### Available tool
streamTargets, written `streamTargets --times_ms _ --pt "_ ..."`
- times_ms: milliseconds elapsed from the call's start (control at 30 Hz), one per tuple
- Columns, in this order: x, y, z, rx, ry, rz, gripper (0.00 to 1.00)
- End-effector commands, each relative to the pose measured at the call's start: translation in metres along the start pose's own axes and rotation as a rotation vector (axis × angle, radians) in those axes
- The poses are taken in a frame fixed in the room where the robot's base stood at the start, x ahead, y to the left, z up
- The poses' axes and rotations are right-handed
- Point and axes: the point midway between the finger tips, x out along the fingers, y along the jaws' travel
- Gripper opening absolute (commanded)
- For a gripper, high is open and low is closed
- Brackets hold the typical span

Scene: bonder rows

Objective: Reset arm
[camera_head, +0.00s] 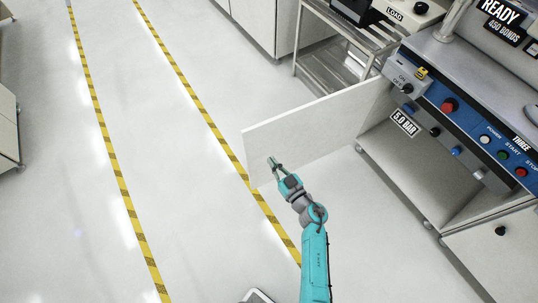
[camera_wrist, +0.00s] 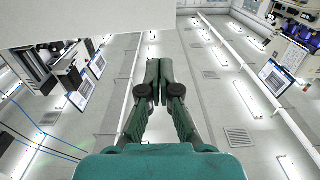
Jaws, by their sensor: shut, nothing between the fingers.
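My teal arm reaches forward from the bottom of the head view, and my gripper (camera_head: 272,163) is at its end, in front of the outer part of an open white cabinet door (camera_head: 320,130). In the wrist view my gripper (camera_wrist: 159,65) has its two green fingers together, with nothing between them. The pale door panel (camera_wrist: 90,20) fills the upper left of that view, close to the fingertips. I cannot tell whether the fingers touch it.
The door swings out from a blue-panelled machine (camera_head: 470,125) marked THREE, with an open compartment below. A metal cart (camera_head: 325,70) stands behind the door. Yellow-black floor tape (camera_head: 205,115) runs along the left. The floor (camera_head: 160,130) between the tape lines is clear.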

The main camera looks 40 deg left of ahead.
Motion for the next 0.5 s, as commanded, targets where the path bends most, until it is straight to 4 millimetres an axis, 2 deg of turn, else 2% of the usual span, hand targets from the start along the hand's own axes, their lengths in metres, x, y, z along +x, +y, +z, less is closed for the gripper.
streamTargets --times_ms 367,500 --pt "-0.007 -0.001 0.000 0.000 0.000 0.000 0.00" --pt "-0.025 0.000 0.003 -0.001 0.008 0.034 0.00"
